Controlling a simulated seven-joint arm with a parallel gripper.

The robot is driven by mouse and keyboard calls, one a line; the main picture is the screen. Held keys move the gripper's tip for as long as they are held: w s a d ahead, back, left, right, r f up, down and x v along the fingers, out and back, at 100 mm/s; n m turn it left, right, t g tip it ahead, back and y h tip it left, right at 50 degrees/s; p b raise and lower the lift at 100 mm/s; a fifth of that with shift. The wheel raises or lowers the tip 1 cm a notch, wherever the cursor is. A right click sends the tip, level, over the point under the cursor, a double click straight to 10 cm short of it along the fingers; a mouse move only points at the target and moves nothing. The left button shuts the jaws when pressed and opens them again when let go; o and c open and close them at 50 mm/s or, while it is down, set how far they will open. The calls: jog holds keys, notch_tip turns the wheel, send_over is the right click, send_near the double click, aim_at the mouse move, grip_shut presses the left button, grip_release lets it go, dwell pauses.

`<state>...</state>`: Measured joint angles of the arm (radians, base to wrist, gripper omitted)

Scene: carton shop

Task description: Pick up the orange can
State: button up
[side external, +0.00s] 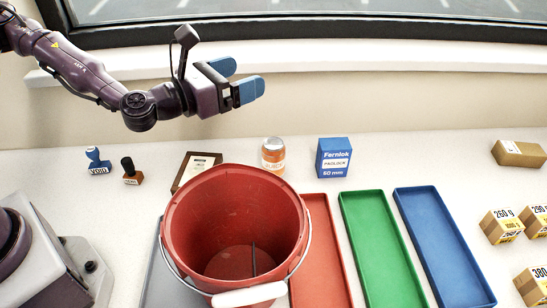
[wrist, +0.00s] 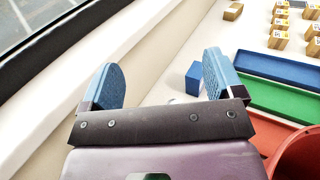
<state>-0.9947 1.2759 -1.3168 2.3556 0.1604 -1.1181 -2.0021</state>
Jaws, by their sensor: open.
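The orange can (side external: 273,156) stands upright on the white table behind the red bucket, with a silver top and an orange and white label. Its lower front is partly hidden by the bucket's rim.
A red bucket (side external: 180,215) stands in front of the can. A blue padlock box (side external: 334,158) is right of it, and a framed plaque (side external: 186,182) left. Red, green (side external: 380,240) and blue (side external: 440,240) trays lie at front right. Several cartons (side external: 503,225) are at far right; two stamps (side external: 97,160) at left.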

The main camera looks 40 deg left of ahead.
send_near(264, 155)
jog(key=x, duration=0.5)
jog(key=shift+x, duration=3.8)
jog(key=shift+f, duration=0.1)
jog(key=c, duration=1)
